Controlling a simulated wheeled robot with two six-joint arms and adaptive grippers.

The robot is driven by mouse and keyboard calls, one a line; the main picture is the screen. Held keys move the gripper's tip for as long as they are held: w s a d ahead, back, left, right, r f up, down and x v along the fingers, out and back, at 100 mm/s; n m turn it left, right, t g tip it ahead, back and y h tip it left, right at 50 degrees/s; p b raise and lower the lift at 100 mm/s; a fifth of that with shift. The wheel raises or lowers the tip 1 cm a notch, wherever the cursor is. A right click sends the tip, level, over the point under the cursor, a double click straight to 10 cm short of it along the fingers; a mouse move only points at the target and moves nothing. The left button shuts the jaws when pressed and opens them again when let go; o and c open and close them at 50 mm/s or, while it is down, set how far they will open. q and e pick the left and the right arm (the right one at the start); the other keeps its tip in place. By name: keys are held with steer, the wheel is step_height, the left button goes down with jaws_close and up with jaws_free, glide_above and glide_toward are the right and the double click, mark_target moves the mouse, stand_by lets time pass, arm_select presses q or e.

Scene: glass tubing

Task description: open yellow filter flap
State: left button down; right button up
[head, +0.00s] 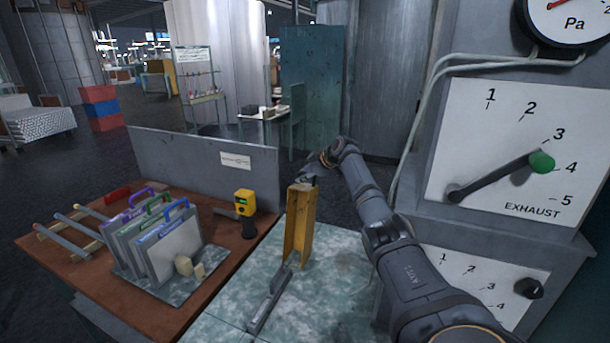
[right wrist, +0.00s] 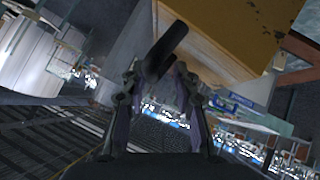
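A tall yellow housing (head: 299,222) stands upright on the mottled green tabletop; I take it for the filter, and it also fills the upper right of the right wrist view (right wrist: 235,35). Which part of it is the flap is unclear. My right gripper (head: 314,176) is at its top, reaching over from the right. In the right wrist view a dark bar-shaped handle (right wrist: 172,42) comes down to the fingertips of my right gripper (right wrist: 166,68). The fingers lean inward with a narrow gap; whether they grip the handle is unclear. My left gripper is out of view.
A grey bar (head: 268,300) lies before the housing. To the left are a rack of grey panels (head: 165,248) with coloured handles, a yellow device (head: 245,203) and several rods (head: 75,232). A grey partition (head: 190,160) stands behind. The exhaust dial panel (head: 505,150) rises at right.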

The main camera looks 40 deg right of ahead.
steer(key=shift+w, duration=0.15)
step_height(320, 180, up, 10)
stand_by(0.5)
steer(key=shift+a+f, duration=0.1)
steer(key=shift+f, duration=0.05)
stand_by(0.3)
